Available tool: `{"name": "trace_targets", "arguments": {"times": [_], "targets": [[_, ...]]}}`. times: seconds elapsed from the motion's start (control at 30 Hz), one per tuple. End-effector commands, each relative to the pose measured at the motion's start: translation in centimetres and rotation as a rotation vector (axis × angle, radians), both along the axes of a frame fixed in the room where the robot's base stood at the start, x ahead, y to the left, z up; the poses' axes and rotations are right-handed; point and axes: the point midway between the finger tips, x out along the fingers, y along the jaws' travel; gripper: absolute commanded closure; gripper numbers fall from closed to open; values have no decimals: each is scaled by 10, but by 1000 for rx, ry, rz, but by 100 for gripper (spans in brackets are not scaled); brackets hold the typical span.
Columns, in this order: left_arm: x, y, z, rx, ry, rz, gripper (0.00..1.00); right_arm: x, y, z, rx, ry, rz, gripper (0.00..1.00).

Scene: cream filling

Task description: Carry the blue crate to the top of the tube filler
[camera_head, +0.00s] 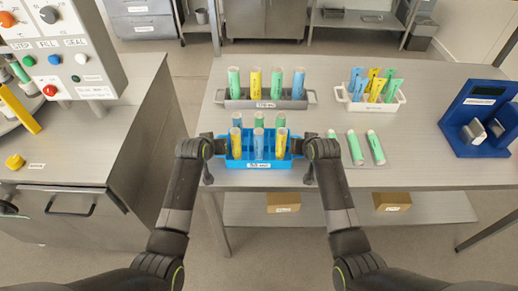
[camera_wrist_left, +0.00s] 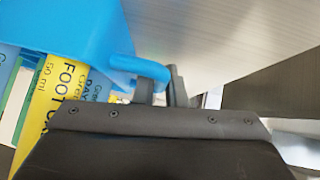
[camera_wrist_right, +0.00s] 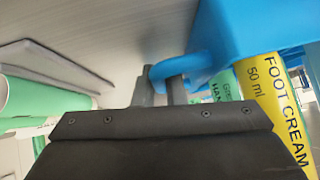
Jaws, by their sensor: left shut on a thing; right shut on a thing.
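The blue crate (camera_head: 236,164) is at the front edge of the middle table and holds several upright blue, yellow and green tubes. My left gripper (camera_head: 212,147) is shut on its left handle, which shows in the left wrist view (camera_wrist_left: 140,67). My right gripper (camera_head: 304,147) is shut on its right handle, seen in the right wrist view (camera_wrist_right: 198,68). The crate looks level; I cannot tell whether it touches the table. The tube filler (camera_head: 60,65), with a panel marked STEP, FILL and SEAL, stands at the left on a steel cabinet.
Behind the crate stands a grey rack (camera_head: 240,103) of tubes. To the right are green tubes lying on a grey pad (camera_head: 364,158), a white bin (camera_head: 400,99) of tubes and a blue stand (camera_head: 475,140). A floor gap separates the table from the left cabinet (camera_head: 120,150).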

Motion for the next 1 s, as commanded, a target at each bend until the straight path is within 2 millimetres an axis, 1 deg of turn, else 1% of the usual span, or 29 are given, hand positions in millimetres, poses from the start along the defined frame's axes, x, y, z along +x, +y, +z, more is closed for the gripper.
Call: {"name": "trace_targets", "arguments": {"times": [0.27, 0.6, 0.7, 0.83, 1.0], "targets": [[0, 0, 12, 0, -1, 0, 100, 0, 0, 12, 0, -1, 0, 100], [0, 0, 42, 0, -1, 0, 100, 0, 0, 42, 0, -1, 0, 100], [0, 0, 48, 1, -1, 1, 100, 0, 0, 48, 0, -1, 0, 100], [0, 0, 51, 1, -1, 1, 100, 0, 0, 51, -1, -1, -1, 100], [0, 0, 50, 1, -1, 0, 100, 0, 0, 50, -1, -1, 0, 100]]}}
